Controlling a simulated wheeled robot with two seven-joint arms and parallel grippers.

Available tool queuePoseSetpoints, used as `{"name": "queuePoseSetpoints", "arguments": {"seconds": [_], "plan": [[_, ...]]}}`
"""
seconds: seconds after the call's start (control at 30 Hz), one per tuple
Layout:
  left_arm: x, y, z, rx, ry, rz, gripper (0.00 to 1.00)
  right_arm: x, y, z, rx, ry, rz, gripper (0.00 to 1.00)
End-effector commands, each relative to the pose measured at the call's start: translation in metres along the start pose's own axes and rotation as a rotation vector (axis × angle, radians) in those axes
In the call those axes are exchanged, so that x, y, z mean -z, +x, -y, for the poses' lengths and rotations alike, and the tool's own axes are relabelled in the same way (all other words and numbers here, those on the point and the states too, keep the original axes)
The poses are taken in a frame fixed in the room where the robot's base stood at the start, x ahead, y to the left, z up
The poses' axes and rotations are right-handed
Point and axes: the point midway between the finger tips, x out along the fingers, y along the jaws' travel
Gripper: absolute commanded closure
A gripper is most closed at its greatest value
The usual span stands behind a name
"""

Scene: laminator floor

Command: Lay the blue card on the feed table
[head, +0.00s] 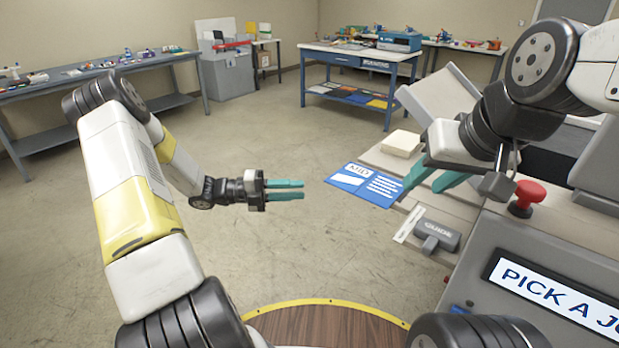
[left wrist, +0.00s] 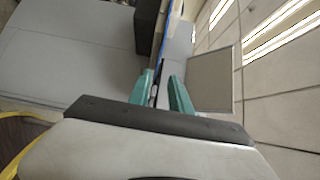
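The blue card (head: 362,186), printed in white, shows in the head view at the left edge of a light tan table surface (head: 460,222), with much of it beyond that edge. I cannot tell whether it rests there or hangs above it. My right gripper (head: 420,188) is at the card's right end; its teal fingers are apart, and the nearer one overlaps the card's edge in the picture. My left gripper (head: 303,189) is left of the card, over open floor, fingers apart and empty. Its fingers also show in the left wrist view (left wrist: 162,88).
A cream block (head: 401,143) and a grey-handled tool (head: 436,236) lie on the tan surface. A red button (head: 527,196) and a lit screen (head: 560,290) are on the grey machine at right. Workbenches stand along the walls. The middle floor is clear.

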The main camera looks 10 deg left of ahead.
Motion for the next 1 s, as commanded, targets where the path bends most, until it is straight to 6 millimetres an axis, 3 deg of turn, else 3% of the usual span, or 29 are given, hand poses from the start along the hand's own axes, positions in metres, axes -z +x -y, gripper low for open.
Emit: {"name": "queuePoseSetpoints", "arguments": {"seconds": [0.17,0.3,0.47,0.7,1.0], "plan": [[0.018,0.008,0.021,-0.104,0.198,-0.097,0.76,0.0,0.0,0.0,0.0,0.0,0.0,0.64],[0.053,0.018,0.051,-0.263,0.564,-0.288,0.76,0.0,0.0,0.0,0.0,0.0,0.0,0.64],[0.096,0.018,0.082,-0.409,1.034,-0.558,0.76,0.0,0.0,0.0,0.0,0.0,0.0,0.64],[0.149,-0.001,0.128,-0.522,1.725,-1.019,0.76,0.0,0.0,0.0,0.0,0.0,0.0,0.64],[0.2,-0.038,0.18,-0.514,2.487,-1.696,0.76,0.0,0.0,0.0,0.0,0.0,0.0,0.64]]}}
